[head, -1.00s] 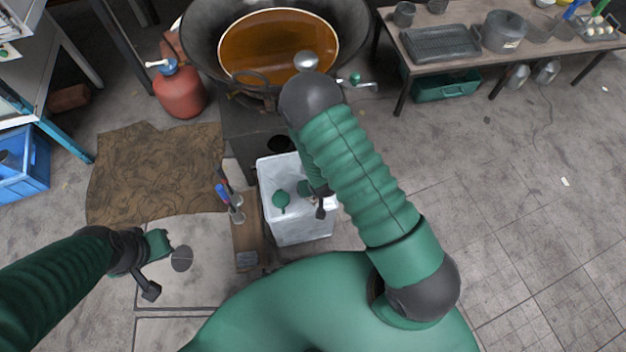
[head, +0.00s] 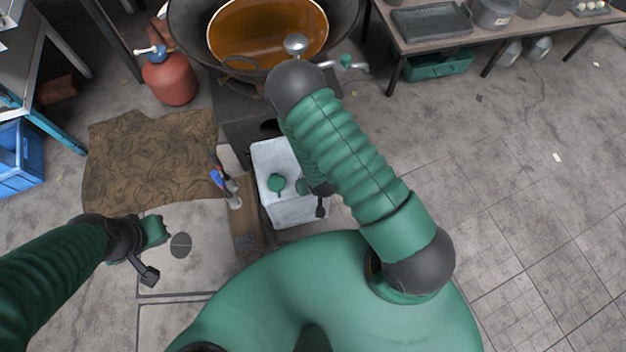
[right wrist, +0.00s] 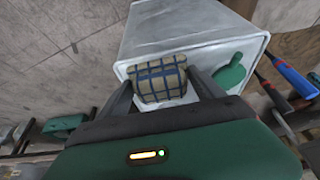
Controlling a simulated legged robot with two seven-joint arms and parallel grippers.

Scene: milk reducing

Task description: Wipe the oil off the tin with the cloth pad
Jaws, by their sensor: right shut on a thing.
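The pale tin (head: 292,209) with a green cap (head: 276,183) stands in front of me. In the right wrist view the tin (right wrist: 180,25) fills the upper middle, and its cap (right wrist: 230,74) shows at right. My right gripper (right wrist: 160,88) is shut on the cloth pad (right wrist: 158,76), a blue-and-beige checked block, held at the capped face of the tin. I cannot tell whether the pad touches it. No oil can be made out on the visible faces. In the head view my right arm hides most of this gripper. My left gripper (head: 160,230) hangs empty at the left; its finger opening is unclear.
A pan of brown oil (head: 262,35) sits on a dark stand beyond the tin. A plank (head: 243,215) with upright tools stands just left of the tin. A brown mat (head: 150,155), a red gas bottle (head: 168,78) and a pot-laden table (head: 430,22) lie around.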

